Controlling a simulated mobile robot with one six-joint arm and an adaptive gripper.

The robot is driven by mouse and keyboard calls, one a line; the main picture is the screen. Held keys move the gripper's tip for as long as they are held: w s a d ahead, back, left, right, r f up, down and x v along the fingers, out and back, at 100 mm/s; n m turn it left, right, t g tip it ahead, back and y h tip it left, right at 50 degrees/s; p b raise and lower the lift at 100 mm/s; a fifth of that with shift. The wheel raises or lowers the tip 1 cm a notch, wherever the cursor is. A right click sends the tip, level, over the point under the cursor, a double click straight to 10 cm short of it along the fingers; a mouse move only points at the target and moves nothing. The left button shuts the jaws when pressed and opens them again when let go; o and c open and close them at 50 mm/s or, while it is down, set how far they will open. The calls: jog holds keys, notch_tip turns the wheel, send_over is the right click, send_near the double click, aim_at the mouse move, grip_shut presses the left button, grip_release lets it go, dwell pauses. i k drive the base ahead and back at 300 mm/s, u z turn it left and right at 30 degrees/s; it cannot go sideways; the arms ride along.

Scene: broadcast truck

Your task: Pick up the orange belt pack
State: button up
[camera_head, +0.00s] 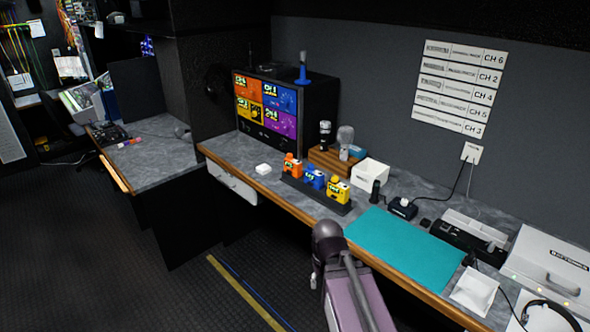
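An orange belt pack (292,165) stands upright at the left end of a dark rack (317,194) on the grey desk (235,150). A blue belt pack (314,180) is beside it in the middle, and a yellow belt pack (338,191) stands at the right end. My gripper's fingers are not visible.
A small white block (263,169) lies left of the rack. A wooden holder (331,161) with microphones and a white box (371,174) stand behind it. A monitor (266,107) is at the back. A bare teal mat (404,246) lies to the right.

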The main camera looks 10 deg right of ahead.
aim_at(293, 164)
jog(key=u, duration=0.05)
jog(key=i, duration=1)
jog(key=z, duration=0.05)
